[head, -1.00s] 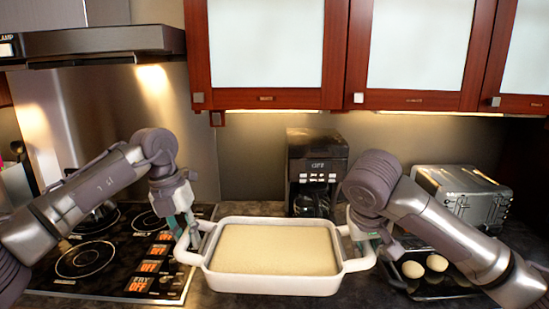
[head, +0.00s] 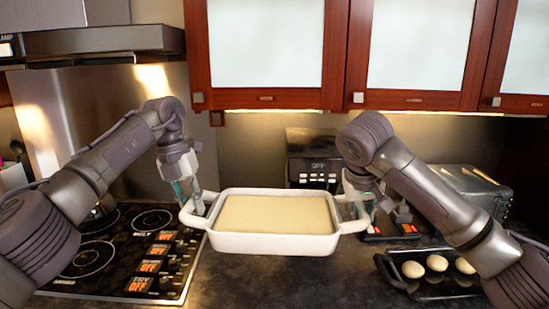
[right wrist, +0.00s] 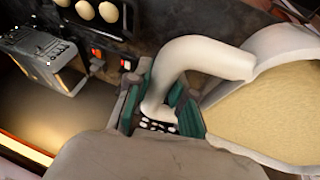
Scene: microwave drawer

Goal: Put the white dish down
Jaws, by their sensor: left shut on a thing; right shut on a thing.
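The white dish (head: 275,243) is a rectangular baking dish with a loop handle at each end and a pale, flat filling. In the head view it is in the middle, over the dark counter, and looks level. My left gripper (head: 192,197) is shut on its left handle. My right gripper (head: 357,203) is shut on its right handle. In the right wrist view the handle (right wrist: 195,55) passes between the green-padded fingers of my right gripper (right wrist: 160,105). I cannot tell whether the dish's underside touches the counter.
A stove (head: 125,250) with lit displays is at left. A coffee maker (head: 308,172) stands behind the dish, a toaster (head: 470,190) at right. A dark tray (head: 455,294) with eggs lies front right. The counter (head: 290,280) in front of the dish is bare.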

